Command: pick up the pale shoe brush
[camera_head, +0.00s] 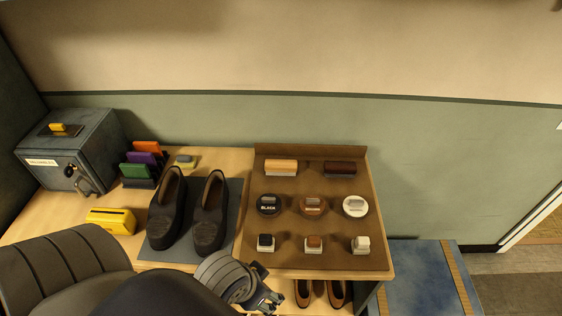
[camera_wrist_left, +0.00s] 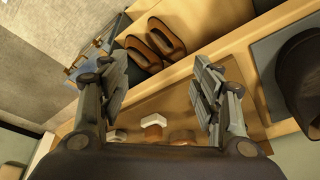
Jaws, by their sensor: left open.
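The pale shoe brush (camera_head: 281,167), light orange-tan wood on top with a pale lower part, lies at the back left of a brown board (camera_head: 285,221). A dark brown brush (camera_head: 340,168) lies to its right. My left gripper (camera_head: 268,300) is at the front edge of the table, well in front of the pale brush and apart from it. In the left wrist view the gripper (camera_wrist_left: 160,95) is open with nothing between its fingers. I cannot make out the pale brush there. My right gripper is not in view.
Three round tins (camera_head: 312,205) and three small blocks (camera_head: 314,243) stand on the board between gripper and brush. Dark shoes (camera_head: 209,215) stand on a grey mat to the left. Brown shoes (camera_head: 338,293) sit below the table front. A raised lip (camera_head: 310,151) backs the board.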

